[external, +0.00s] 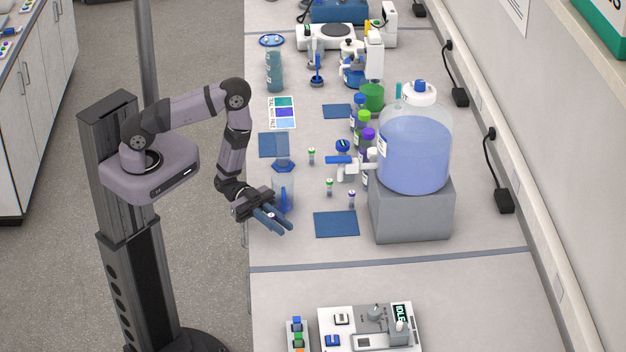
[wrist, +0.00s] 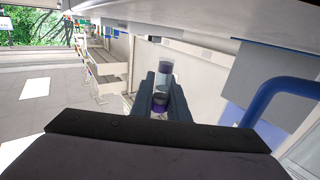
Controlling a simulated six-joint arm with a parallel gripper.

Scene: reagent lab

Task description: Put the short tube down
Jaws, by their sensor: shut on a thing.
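My gripper (external: 276,221) is at the bench's left edge, beside a clear pitcher with a blue handle. Its blue fingers are shut on a short tube, whose small end shows between them in the external view (external: 271,215). In the wrist view the tube (wrist: 162,85) is clear with a purple band low down, held between the fingertips (wrist: 162,95). The fingers hide part of it. I cannot tell from these views how far the tube is above the bench.
The pitcher (external: 284,196) stands close behind my gripper. A bare blue mat (external: 336,224) lies to the right. Small capped tubes, one green-capped (external: 329,187) and one purple-capped (external: 351,198), stand beyond it. A large carboy (external: 414,150) sits on a grey block (external: 411,211).

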